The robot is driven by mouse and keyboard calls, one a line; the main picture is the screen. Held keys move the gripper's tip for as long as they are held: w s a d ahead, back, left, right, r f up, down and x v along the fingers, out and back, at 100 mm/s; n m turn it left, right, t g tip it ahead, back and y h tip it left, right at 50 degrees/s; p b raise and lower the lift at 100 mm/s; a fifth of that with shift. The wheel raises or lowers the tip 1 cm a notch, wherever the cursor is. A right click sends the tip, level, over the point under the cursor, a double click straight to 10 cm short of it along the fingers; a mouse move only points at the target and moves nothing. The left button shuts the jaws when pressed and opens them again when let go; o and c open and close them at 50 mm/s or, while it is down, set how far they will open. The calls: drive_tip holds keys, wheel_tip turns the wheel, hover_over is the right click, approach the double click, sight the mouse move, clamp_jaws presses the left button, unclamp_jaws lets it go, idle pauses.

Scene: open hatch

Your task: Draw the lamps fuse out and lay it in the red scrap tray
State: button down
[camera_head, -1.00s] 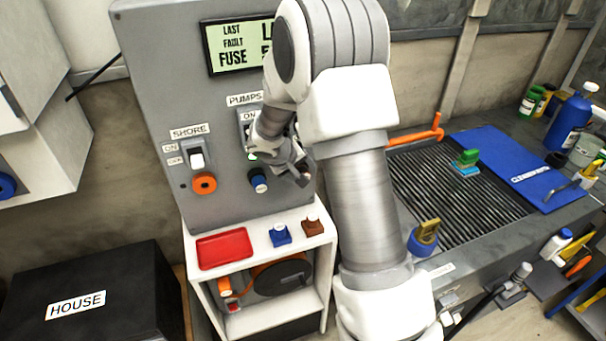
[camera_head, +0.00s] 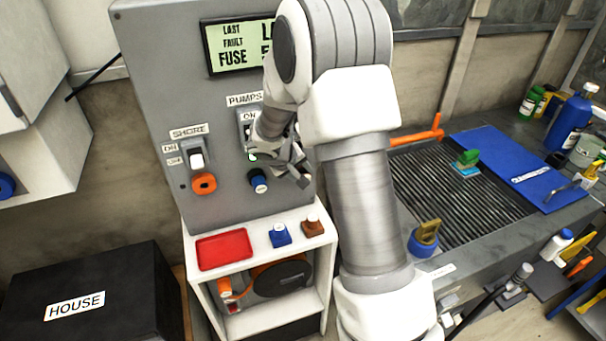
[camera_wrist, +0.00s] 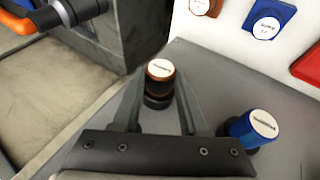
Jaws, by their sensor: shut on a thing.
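A brown fuse with a white cap (camera_wrist: 160,70) stands out from the grey panel in the wrist view, its dark collar at the panel face. The cap's label is too small to read. My gripper (camera_wrist: 159,98) is shut on this brown fuse, with a finger on either side; it also shows at the panel in the head view (camera_head: 298,174), where my arm hides the panel's right part. I cannot tell whether the fuse is still fully seated. The red tray (camera_head: 224,250) is empty on the white shelf below the panel; its edge shows in the wrist view (camera_wrist: 308,66).
A blue spare (camera_head: 280,236) and a brown spare (camera_head: 313,226) stand on the shelf right of the tray. A grated bench (camera_head: 450,190) lies to the right.

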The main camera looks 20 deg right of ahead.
drive_tip(key=shift+s+b, duration=0.55)
drive_tip(key=shift+b, duration=0.1)
drive_tip(key=shift+s+b, duration=1.2)
drive_tip(key=shift+s, duration=0.2)
drive_tip(key=s+a+f+m+g, duration=0.1)
drive_tip(key=s+a+f+m, duration=0.1)
drive_tip(key=s+a+f, duration=0.5)
drive_tip(key=shift+s+a+f+h, duration=0.4)
drive_tip(key=shift+s+a, duration=0.15)
drive_tip(key=shift+a, duration=0.75)
